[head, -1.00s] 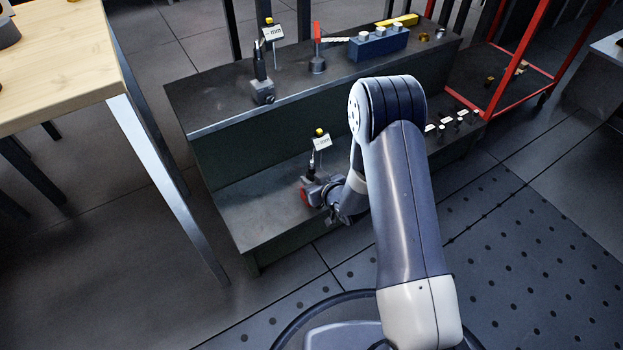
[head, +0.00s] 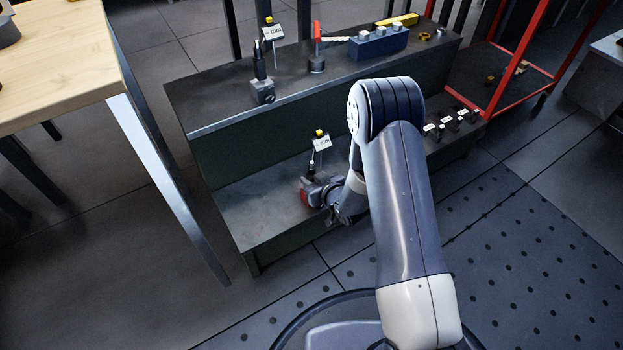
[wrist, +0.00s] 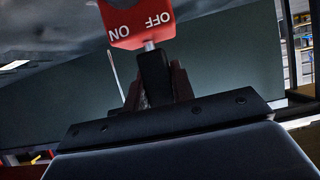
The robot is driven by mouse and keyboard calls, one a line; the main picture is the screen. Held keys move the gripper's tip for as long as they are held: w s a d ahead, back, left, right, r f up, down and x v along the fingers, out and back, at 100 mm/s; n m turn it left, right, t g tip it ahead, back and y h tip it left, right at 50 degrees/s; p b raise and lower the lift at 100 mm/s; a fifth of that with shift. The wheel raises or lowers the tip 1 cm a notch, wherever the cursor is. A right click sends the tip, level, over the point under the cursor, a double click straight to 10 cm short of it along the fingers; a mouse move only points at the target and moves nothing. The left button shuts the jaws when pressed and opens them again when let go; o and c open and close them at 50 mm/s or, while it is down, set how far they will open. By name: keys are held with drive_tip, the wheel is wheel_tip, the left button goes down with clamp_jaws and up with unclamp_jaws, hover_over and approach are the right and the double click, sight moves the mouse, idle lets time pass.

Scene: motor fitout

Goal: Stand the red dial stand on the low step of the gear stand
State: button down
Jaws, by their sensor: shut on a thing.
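The red dial stand shows in the head view as a red base (head: 305,197) at the low step of the gear stand, with a dark post above it. A white dial with a yellow top (head: 322,144) shows just above the post. In the wrist view, the red base (wrist: 140,22) carries ON and OFF lettering and appears upside down. My gripper (head: 318,190) is shut on the stand; its fingers also show in the wrist view (wrist: 155,75). The low step (head: 255,215) lies around and under the base. Whether the base touches it cannot be told.
The upper step (head: 205,100) holds a grey dial stand (head: 263,92), a red-topped piece (head: 317,62) and a blue block (head: 378,44). Several small black pieces (head: 447,122) stand at the low step's right end. The low step is clear to the left.

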drive_tip(key=c, duration=1.1)
unclamp_jaws()
drive_tip(key=shift+f, duration=0.15)
drive_tip(key=p+v, duration=0.3)
drive_tip(key=v, duration=0.8)
drive_tip(key=shift+p, duration=0.35)
drive_tip(key=shift+w, duration=0.1)
drive_tip(key=b+x, duration=0.4)
drive_tip(key=x, duration=0.7)
drive_tip(key=shift+r, duration=0.3)
